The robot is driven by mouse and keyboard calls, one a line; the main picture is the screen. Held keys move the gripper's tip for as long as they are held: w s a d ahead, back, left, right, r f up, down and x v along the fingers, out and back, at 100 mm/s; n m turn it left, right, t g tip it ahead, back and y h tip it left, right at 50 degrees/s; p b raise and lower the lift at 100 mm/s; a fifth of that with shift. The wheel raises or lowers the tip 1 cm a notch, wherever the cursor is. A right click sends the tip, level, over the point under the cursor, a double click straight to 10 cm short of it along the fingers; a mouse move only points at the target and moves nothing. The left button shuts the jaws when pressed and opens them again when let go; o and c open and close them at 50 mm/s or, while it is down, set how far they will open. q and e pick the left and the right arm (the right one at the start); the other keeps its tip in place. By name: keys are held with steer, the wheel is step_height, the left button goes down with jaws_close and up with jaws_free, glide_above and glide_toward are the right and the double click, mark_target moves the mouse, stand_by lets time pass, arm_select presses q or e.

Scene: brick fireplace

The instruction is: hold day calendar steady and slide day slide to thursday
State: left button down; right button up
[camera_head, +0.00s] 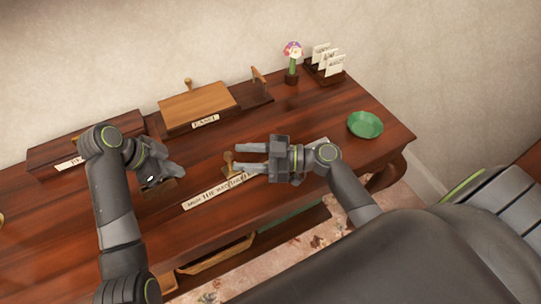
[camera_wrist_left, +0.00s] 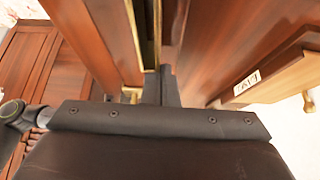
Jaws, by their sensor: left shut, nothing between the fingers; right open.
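The day calendar (camera_head: 205,199) is a long pale strip with printed day names on the desk. A small slide frame (camera_head: 238,180) seems to sit around it near the middle; the day under it is too small to read. My right gripper (camera_head: 238,158) is open, over or beside the strip's right part, and hides some of it. My left gripper (camera_head: 182,172) is shut and empty, left of the strip and apart from it. Its shut fingers show in the left wrist view (camera_wrist_left: 160,85), close to brass-edged wood; the calendar cannot be made out there.
On the wooden desk (camera_head: 290,115), a small wooden knobbed piece (camera_head: 229,165) stands by the right fingers. Labelled boxes (camera_head: 198,102) line the back. A flower pot (camera_head: 292,79), a card holder (camera_head: 326,72) and a green dish (camera_head: 365,124) stand at right.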

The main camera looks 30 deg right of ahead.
arm_select(q)
steer(key=shift+s+a+f, duration=0.1)
steer(key=shift+s+f, duration=0.05)
steer(key=shift+f, duration=0.15)
arm_select(e)
steer(key=v, duration=0.8)
arm_select(q)
steer(key=shift+r, duration=0.1)
arm_select(e)
steer(key=shift+r, duration=0.1)
arm_select(q)
steer(key=shift+w+r+p, duration=0.25)
steer(key=shift+r+p, duration=0.7)
steer(key=shift+p, duration=0.15)
step_height(320, 180, up, 4)
steer(key=p, duration=0.4)
steer(key=shift+r, duration=0.2)
arm_select(e)
step_height(320, 180, up, 6)
steer(key=shift+f, duration=0.1)
